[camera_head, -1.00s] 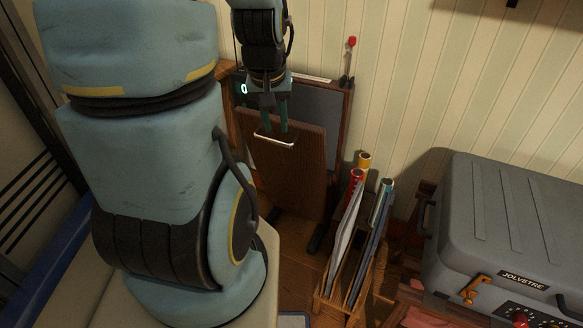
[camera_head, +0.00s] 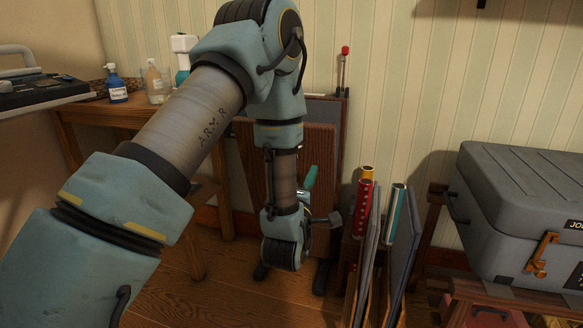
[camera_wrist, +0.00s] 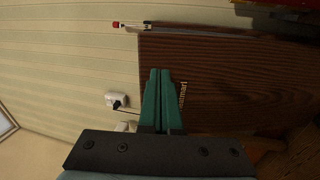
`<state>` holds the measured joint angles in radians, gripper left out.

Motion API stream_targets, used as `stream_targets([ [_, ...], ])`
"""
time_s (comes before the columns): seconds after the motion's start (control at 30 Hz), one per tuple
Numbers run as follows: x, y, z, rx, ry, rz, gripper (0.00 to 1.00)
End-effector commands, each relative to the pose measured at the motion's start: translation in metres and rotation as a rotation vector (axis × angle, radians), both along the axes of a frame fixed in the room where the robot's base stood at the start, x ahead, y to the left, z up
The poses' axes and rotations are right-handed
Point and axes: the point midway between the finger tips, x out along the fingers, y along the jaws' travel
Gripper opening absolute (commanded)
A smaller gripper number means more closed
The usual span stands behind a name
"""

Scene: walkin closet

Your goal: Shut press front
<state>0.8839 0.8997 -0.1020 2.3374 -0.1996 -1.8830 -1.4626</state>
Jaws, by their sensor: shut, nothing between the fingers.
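The trouser press stands against the striped wall, with a dark grey back board (camera_head: 327,112) and a brown wooden front panel (camera_head: 321,150). The front stands near upright before the board, its top edge lower than the board's. My arm covers much of it, and I cannot tell how wide any gap behind it is. In the wrist view the front (camera_wrist: 230,75) fills the right side, with small metal lettering. The green fingers also show in the wrist view (camera_wrist: 160,72), over the front; contact is unclear.
A wooden rack (camera_head: 367,307) with rolls and flat boards stands close right of the press. A grey case (camera_head: 525,195) sits on a stand further right. A wooden table (camera_head: 110,113) with bottles is at the left. Bare floor (camera_head: 200,295) lies in front.

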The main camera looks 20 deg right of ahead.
Motion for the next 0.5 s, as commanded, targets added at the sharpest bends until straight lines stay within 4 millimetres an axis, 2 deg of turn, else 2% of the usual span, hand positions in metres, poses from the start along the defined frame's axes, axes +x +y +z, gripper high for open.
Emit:
stream_targets([
  [0.03,-0.007,-0.004,-0.007,-0.032,-0.004,-0.015,0.0],
  [0.2,-0.01,-0.009,-0.002,-0.078,-0.012,-0.028,0.0],
  [0.37,0.006,-0.024,0.006,-0.079,-0.014,-0.026,0.0],
  [0.5,0.027,-0.043,0.013,-0.078,-0.015,-0.026,0.0],
])
